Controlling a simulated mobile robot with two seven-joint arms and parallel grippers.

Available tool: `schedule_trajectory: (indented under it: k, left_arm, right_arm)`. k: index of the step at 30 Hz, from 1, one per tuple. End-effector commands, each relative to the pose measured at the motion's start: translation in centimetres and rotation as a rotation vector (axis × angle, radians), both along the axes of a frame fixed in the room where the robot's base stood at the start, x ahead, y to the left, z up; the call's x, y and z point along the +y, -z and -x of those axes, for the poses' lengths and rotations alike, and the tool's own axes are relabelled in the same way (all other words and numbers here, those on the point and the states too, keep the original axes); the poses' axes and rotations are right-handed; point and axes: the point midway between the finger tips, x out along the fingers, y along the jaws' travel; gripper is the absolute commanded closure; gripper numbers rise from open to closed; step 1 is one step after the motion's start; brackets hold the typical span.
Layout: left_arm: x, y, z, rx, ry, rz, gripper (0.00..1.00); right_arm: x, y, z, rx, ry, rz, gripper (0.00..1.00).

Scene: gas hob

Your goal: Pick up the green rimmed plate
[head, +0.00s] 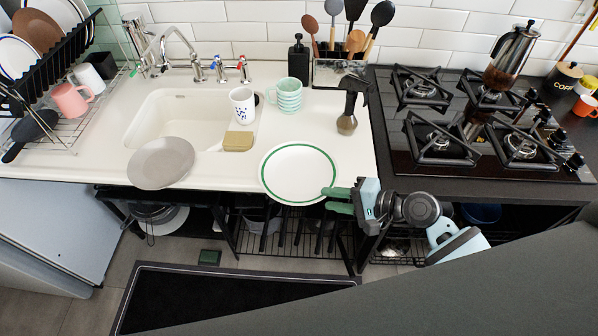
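The green rimmed plate (298,172) is white with a green ring near its edge. It lies at the front of the white counter, right of the sink, and its near edge reaches the counter's front edge. My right gripper (332,200) comes in from the right at the plate's near right edge. Its two green fingers are apart, with a visible gap. The upper finger's tip overlaps the plate's rim in the picture; I cannot tell whether it touches. My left gripper is not in view.
A grey plate (161,163) lies left, before the sink (180,115). A sponge (238,141), a spotted cup (242,104) and a green-striped mug (288,95) stand behind the plate. A brush (348,115) stands to its right, near the gas hob (470,165). A dish rack (60,130) fills the left.

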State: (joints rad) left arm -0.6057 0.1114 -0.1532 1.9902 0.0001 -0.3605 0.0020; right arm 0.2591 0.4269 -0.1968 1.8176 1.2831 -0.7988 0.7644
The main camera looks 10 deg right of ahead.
Motion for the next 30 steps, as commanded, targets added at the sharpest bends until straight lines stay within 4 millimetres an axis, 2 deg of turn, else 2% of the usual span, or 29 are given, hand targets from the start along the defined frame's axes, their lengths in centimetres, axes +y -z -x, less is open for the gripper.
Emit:
schedule_trajectory:
  k: [1, 6, 14, 21, 30]
  left_arm:
    - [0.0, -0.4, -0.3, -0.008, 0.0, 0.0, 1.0]
    - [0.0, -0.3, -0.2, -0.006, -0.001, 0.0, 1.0]
    - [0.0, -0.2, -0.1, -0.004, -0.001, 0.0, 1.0]
    - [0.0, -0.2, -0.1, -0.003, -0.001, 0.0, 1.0]
    - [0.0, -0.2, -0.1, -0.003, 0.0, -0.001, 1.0]
  right_arm:
    - [0.7, -0.2, -0.6, -0.005, -0.001, -0.004, 0.71]
    - [1.9, 0.8, -1.4, -0.002, -0.001, 0.0, 0.71]
    - [2.1, 1.0, -1.5, -0.001, -0.001, 0.001, 0.71]
    - [2.0, 0.9, -1.5, -0.002, -0.001, 0.0, 1.0]
    - [2.0, 0.8, -1.6, -0.005, 0.0, -0.001, 1.0]
